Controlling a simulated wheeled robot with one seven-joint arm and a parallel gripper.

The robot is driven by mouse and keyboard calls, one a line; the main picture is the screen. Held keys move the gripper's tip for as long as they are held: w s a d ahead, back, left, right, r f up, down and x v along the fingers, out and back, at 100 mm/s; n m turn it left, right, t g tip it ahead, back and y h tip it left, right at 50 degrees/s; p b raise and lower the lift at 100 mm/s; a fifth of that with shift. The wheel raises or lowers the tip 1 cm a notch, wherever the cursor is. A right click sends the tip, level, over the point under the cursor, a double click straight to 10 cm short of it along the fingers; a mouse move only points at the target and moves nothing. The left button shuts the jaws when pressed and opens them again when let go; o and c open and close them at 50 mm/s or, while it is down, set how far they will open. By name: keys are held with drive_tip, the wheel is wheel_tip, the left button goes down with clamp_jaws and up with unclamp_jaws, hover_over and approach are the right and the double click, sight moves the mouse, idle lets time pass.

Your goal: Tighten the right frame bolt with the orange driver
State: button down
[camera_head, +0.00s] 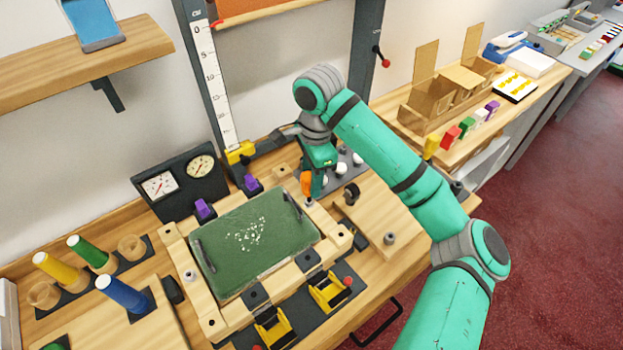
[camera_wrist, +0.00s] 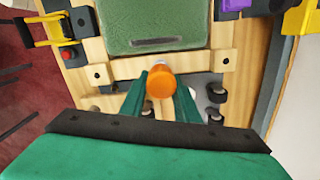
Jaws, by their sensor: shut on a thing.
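My gripper (camera_head: 314,184) is shut on the orange driver (camera_head: 306,183), which stands about upright above the right side of the wooden frame (camera_head: 328,228). In the wrist view the driver's round orange end (camera_wrist: 160,84) shows between the two green fingers. A small grey bolt head (camera_head: 309,203), apparently the right frame bolt, shows just below the driver. I cannot tell whether the tip touches it; in the wrist view the handle hides that spot. Another grey bolt (camera_head: 189,275) sits on the frame's left side.
A green panel (camera_head: 250,240) with pale specks lies inside the frame. Yellow clamps (camera_head: 329,289) stand along the front edge and purple blocks (camera_head: 204,209) behind. A black ring-shaped part (camera_head: 351,193) stands close to the right of the driver. A gauge box (camera_head: 180,180) stands at back left.

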drive_tip(key=shift+s+m, duration=0.15)
drive_tip(key=shift+m, duration=1.15)
drive_tip(key=c, duration=1.6)
unclamp_jaws()
drive_tip(key=n, duration=0.3)
drive_tip(key=shift+n, duration=0.4)
drive_tip(key=n, duration=0.3)
drive_tip(key=shift+w+a, duration=0.15)
drive_tip(key=shift+w, duration=0.1)
drive_tip(key=n, duration=0.7)
drive_tip(key=shift+w+a, duration=0.15)
drive_tip(key=shift+w, duration=0.05)
drive_tip(key=shift+n+h, duration=0.3)
drive_tip(key=shift+n, duration=0.3)
